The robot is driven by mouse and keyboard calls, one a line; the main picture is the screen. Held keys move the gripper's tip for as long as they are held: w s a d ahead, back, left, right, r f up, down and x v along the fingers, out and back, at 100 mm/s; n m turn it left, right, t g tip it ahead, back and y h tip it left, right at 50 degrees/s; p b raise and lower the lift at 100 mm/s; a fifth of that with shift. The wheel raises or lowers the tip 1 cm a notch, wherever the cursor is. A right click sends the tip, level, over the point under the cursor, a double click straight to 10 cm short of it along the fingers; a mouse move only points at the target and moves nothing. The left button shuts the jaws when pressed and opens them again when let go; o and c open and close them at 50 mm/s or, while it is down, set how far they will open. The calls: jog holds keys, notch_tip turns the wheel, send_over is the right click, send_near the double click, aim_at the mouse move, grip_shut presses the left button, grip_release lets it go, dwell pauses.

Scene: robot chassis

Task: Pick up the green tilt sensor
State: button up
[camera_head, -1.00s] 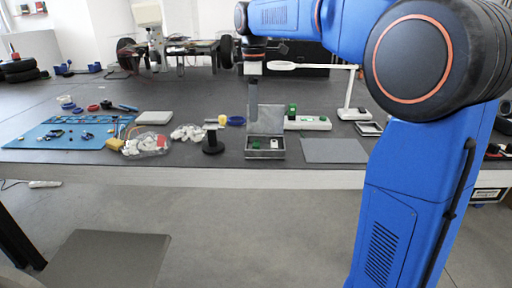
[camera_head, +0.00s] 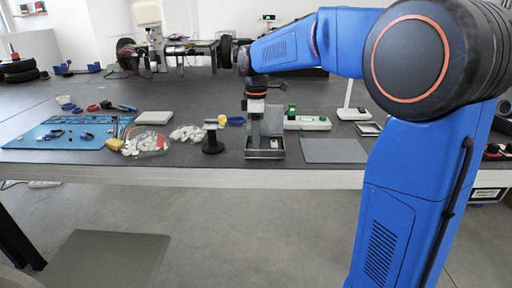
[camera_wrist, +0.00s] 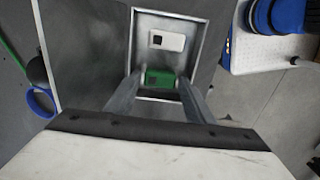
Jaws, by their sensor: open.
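The green tilt sensor (camera_wrist: 160,78) lies in a small metal tray (camera_wrist: 197,32), close to a white sensor (camera_wrist: 167,41). In the wrist view my gripper (camera_wrist: 160,86) is open, with one finger on each side of the green sensor. I cannot tell whether the fingers touch it. In the head view my gripper (camera_head: 254,140) reaches down into the tray (camera_head: 265,155) and hides the green sensor. The white sensor (camera_head: 274,144) shows at the right in the tray.
A grey mat (camera_head: 334,150) lies right of the tray. A black stand (camera_head: 212,140) is to its left. A white box with a green part (camera_head: 308,123) sits behind it. A blue mat (camera_head: 65,134) with small parts is at far left.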

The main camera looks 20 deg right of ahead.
jog(key=c, duration=0.8)
jog(key=shift+r, duration=0.1)
